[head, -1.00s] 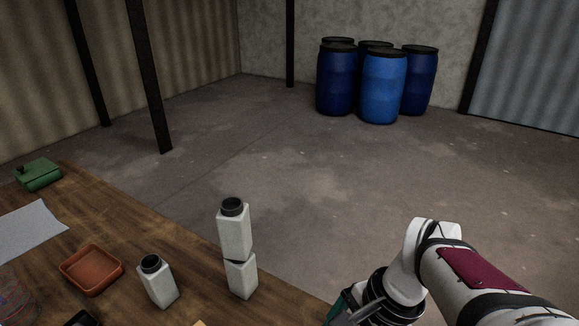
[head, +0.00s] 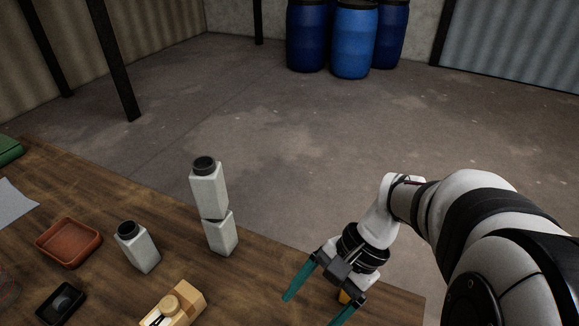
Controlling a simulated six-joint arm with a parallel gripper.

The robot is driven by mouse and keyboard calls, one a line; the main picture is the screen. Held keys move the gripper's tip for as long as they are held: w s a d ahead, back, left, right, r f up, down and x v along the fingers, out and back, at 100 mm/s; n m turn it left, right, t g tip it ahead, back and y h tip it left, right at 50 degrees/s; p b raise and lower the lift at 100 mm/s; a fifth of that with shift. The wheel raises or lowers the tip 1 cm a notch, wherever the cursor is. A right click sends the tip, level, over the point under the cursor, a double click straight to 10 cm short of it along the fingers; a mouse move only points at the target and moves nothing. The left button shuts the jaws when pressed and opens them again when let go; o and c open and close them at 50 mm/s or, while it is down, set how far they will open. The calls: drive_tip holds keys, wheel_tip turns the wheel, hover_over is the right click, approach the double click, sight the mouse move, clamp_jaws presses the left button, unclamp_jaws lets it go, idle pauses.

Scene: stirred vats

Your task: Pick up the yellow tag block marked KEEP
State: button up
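My gripper (head: 318,300) has teal fingers spread apart and is at the right part of the wooden table. A small yellow-orange piece (head: 344,296) shows beside the right finger, mostly hidden by it. It may be the yellow tag block, but no KEEP marking can be read, and I cannot tell whether the finger touches it. A tan block-like object (head: 186,300) with a round knob and a pale face with dark marks lies at the bottom edge, left of the gripper. Its marks are not legible.
Two white bottles stand stacked, upper (head: 209,188) on lower (head: 222,235), left of my gripper. Another white bottle (head: 140,248), a terracotta tray (head: 97,240) and a black object (head: 60,303) are further left. Blue barrels (head: 352,40) stand far back on the floor.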

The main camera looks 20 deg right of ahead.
drive_tip(key=d+f+m+t+y, duration=0.1)
drive_tip(key=d+f+m+t, duration=0.55)
drive_tip(key=d, duration=0.45)
drive_tip(key=d+f+m+t+y, duration=0.1)
drive_tip(key=d+f+m+t, duration=0.4)
drive_tip(key=d+m, duration=0.45)
drive_tip(key=shift+n+g, duration=0.25)
drive_tip(key=shift+n, duration=0.55)
drive_tip(key=x, duration=0.4)
drive_tip(key=f+x, duration=0.1)
drive_tip(key=x, duration=0.9)
drive_tip(key=shift+d+f, duration=0.25)
clamp_jaws()
